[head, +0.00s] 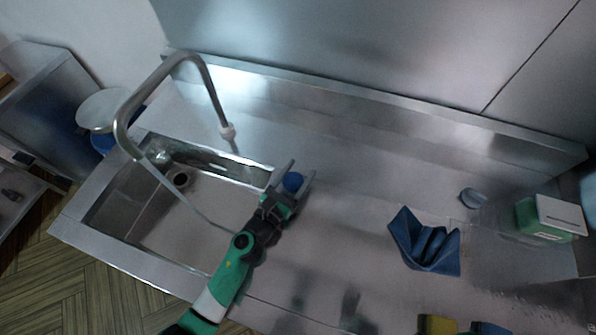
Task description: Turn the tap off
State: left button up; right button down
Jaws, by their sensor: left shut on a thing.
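The tap is a tall bent steel pipe (207,85) rising from a pale collar behind the sink. Its spout end hangs over the left part of the sink basin (205,200). A thin pale line, which looks like running water, goes from the spout end into the basin. The knob's underside and any link to the tap are hidden. My right gripper is not in view.
A small grey round piece (472,198) and a green and white box (549,218) are farther right. A yellow item (437,325) shows at the bottom edge. The counter between knob and cloth is clear.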

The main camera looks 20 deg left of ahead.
pick_arm(q)
jog(key=shift+r+m+h+p, duration=0.15)
jog(key=shift+m+h+p, duration=0.25)
jog(key=shift+m+h, duration=0.45)
jog(key=shift+d+m+g+h, duration=0.1)
jog(key=shift+m+g+h, duration=0.25)
jog(key=shift+h, duration=0.4)
jog(key=shift+d+f+m+g+h, duration=0.2)
jog(key=shift+m+g+h, duration=0.45)
jog(key=shift+h, duration=0.55)
jog(key=m+h+b, duration=0.1)
jog(key=m+g+h+b, duration=0.2)
jog(key=shift+s+d+f+h+b, duration=0.15)
jog(key=shift+s+d+h+b, duration=0.1)
jog(key=shift+h+b, duration=0.05)
jog(key=shift+s+d+r+m+g+h+b, duration=0.1)
jog(key=shift+m+g+h+b, duration=0.35)
jog(key=shift+g+h+b, duration=0.1)
jog(key=shift+s+d+r+m+g+h+b, duration=0.1)
jog(key=shift+m+g+h+b, duration=0.35)
jog(key=shift+g+b, duration=0.1)
jog(key=o, duration=1.4)
